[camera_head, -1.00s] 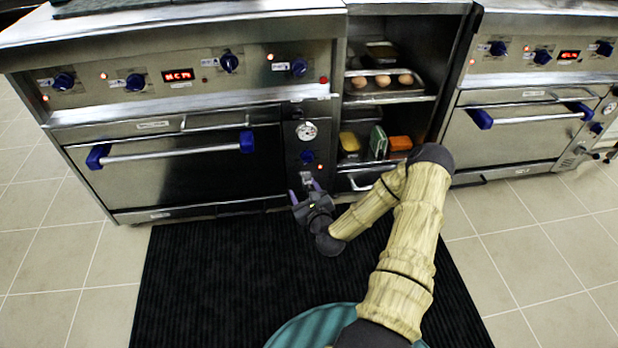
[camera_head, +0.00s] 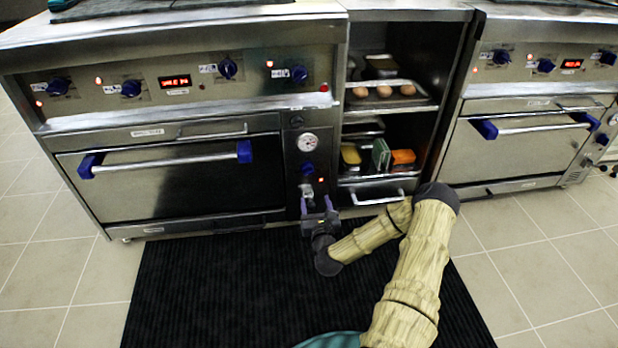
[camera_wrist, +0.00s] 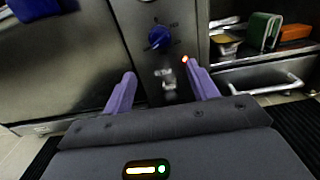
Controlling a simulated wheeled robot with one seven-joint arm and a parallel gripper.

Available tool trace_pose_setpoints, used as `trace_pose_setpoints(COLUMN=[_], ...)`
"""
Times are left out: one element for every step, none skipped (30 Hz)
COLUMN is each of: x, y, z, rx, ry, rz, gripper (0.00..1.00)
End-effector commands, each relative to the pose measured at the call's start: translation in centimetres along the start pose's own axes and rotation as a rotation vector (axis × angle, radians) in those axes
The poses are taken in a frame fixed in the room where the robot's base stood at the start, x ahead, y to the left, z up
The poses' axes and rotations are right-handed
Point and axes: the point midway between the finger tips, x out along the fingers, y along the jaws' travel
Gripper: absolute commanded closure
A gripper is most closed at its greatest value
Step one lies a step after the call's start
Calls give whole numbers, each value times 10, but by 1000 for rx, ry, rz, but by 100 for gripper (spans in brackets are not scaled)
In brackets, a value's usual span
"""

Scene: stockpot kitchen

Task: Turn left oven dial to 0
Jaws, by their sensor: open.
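The left oven's blue dial (camera_head: 307,168) sits on the narrow steel panel right of the oven door, below a round white gauge (camera_head: 308,143). In the wrist view the dial (camera_wrist: 159,38) shows ahead of the fingers, with small markings around it too blurred to read. My gripper (camera_head: 318,205) is open and empty, with its purple fingers pointing up toward the panel, below the dial and apart from it. In the wrist view my gripper (camera_wrist: 163,88) has its fingers spread on either side of a small metal fitting (camera_wrist: 167,84) below the dial.
A red light (camera_head: 320,180) glows beside the dial. The left oven door handle (camera_head: 165,160) has blue ends. An open shelf with eggs (camera_head: 383,91) and food containers (camera_head: 402,158) stands to the right, above a drawer handle (camera_head: 378,197). A black mat (camera_head: 220,290) covers the floor.

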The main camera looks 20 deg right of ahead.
Motion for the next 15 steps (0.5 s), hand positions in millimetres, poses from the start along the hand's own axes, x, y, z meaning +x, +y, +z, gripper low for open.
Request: trace_pose_setpoints(x=[10,15,22,28,33,40,46,51,58,63,68,75,81,86,93], y=[-1,0,0,0,0,0,0,0,0,0,0,0,0,0,0], z=[-4,-4,-4,-3,-4,-4,-4,-4,-3,-4,-4,-4,-4,-4,-4], rx=[-4,-4,-4,-3,-3,-3,-4,-4,-3,-3,-3,-4,-4,-3,-3], ry=[-4,-4,-5,-4,-5,-4,-4,-4,-5,-3,-3,-4,-4,-4,-3], rz=[-1,-1,-1,-1,-1,0,-2,-1,-1,-1,-1,-1,-1,-1,-1], gripper=[42,42,42,42,42,42,42,42,42,42,42,42,42,42,42])
